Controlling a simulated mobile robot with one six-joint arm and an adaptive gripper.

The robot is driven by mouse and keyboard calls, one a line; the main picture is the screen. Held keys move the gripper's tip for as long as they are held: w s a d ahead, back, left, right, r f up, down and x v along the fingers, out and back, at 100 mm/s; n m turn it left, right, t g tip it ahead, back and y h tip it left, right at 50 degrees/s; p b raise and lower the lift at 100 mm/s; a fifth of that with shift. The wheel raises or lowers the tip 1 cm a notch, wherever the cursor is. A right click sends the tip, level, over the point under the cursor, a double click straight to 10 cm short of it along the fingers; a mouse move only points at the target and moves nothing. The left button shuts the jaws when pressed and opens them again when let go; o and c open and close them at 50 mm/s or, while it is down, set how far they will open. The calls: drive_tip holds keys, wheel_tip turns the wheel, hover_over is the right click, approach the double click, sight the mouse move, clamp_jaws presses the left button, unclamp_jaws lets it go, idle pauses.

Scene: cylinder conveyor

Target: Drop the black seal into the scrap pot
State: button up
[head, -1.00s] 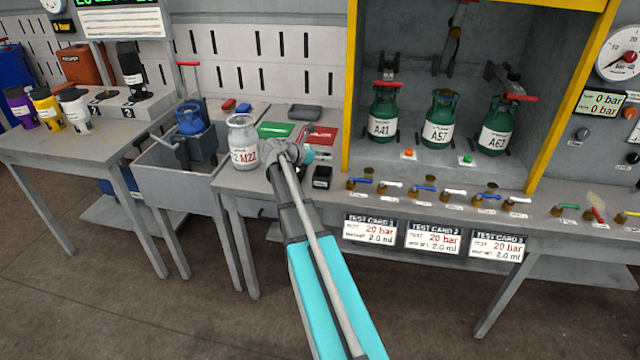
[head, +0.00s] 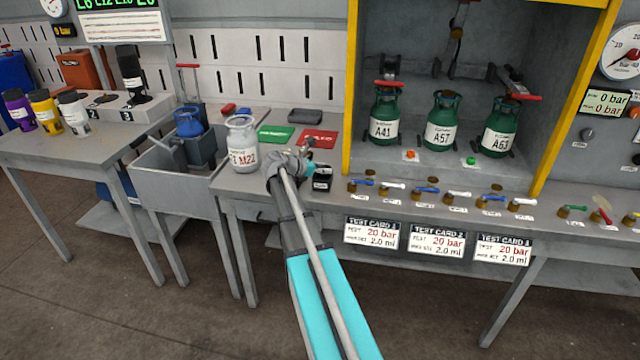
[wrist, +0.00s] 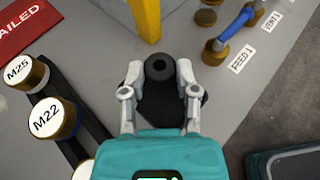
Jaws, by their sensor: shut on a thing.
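The black seal (wrist: 160,68) is a small dark ring between my fingertips in the wrist view. My gripper (wrist: 159,72) is shut on it and points down over the bench. In the head view a small black pot with a pale label (head: 322,180) stands at the bench's front, just right of my gripper (head: 310,152). The seal cannot be made out in the head view.
Brass adapters marked M25 (wrist: 22,72) and M22 (wrist: 55,118) sit on a black rack left of my fingers. A white cylinder (head: 242,150) stands left of my arm. A yellow post (wrist: 145,18) and blue-handled valve (wrist: 236,30) lie ahead. A red card (head: 318,139) lies behind.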

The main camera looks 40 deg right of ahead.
drive_tip(key=o, duration=0.8)
idle(0.4)
drive_tip(key=shift+s, duration=0.1)
